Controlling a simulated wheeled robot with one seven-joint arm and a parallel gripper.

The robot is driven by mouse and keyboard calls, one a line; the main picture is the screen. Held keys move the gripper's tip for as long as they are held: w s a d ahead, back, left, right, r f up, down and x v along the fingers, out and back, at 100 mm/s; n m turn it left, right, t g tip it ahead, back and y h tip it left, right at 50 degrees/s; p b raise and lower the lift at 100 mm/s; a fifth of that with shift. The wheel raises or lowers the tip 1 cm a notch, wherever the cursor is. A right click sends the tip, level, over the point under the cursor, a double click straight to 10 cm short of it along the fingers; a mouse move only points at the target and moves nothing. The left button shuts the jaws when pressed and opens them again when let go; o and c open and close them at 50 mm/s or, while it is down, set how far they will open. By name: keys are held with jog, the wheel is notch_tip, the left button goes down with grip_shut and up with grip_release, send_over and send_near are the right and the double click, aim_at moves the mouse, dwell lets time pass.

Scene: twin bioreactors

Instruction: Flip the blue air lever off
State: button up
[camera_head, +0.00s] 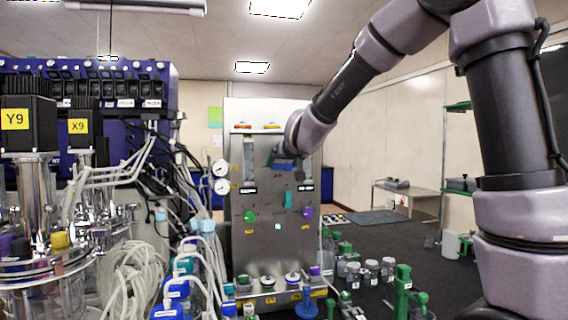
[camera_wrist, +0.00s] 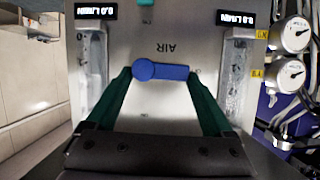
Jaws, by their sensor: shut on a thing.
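The blue air lever (camera_wrist: 165,72) lies crosswise between my fingertips in the wrist view, with its round hub at the left and its handle to the right. The word AIR is printed upside down on the steel panel (camera_wrist: 200,45) beyond it. My gripper (camera_wrist: 160,78) is shut on the lever, one green finger at each end of it. In the head view my gripper (camera_head: 284,158) is at the upper part of the control panel (camera_head: 262,250), and my wrist partly hides the lever there.
A teal lever (camera_head: 289,199) sits below on the panel, with a green knob (camera_head: 249,216) and a purple knob (camera_head: 308,212). Flow tubes (camera_wrist: 93,65) flank my fingers; their displays (camera_wrist: 236,17) read 0.0. Gauges (camera_head: 221,186) and bioreactor tubing (camera_head: 120,265) stand left.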

jog(key=shift+a, duration=0.2)
dwell(0.3)
jog(key=o, duration=1.1)
jog(key=shift+s, duration=0.1)
jog(key=v, duration=1)
jog(key=shift+s, duration=0.4)
